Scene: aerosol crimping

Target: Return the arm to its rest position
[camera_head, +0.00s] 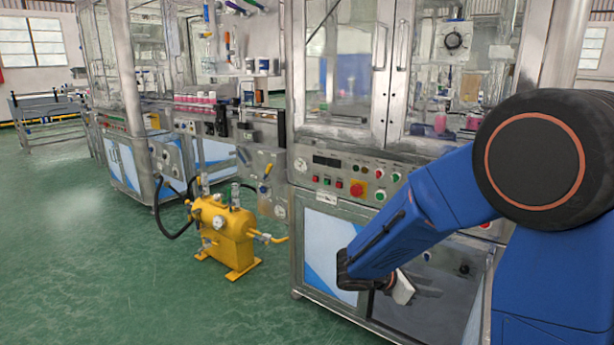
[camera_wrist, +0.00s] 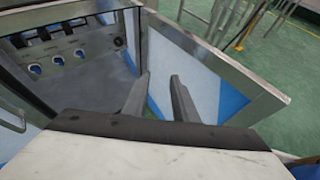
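My gripper (camera_wrist: 160,88) shows in the wrist view as two grey fingers standing apart with nothing between them. It is open and empty. Beyond the fingers is an open cabinet door (camera_wrist: 250,95) with a steel frame and a blue and white panel. Left of it is the cabinet's interior (camera_wrist: 75,75), with several round fittings along the back. In the head view my blue arm reaches down and left in front of the machine's lower cabinet.
The steel crimping machine (camera_head: 345,165), with a button panel (camera_head: 350,180) and glass doors, stands close behind my arm. A yellow tank (camera_head: 222,235) with a black hose is left of it. The green floor (camera_head: 90,260) is clear at left.

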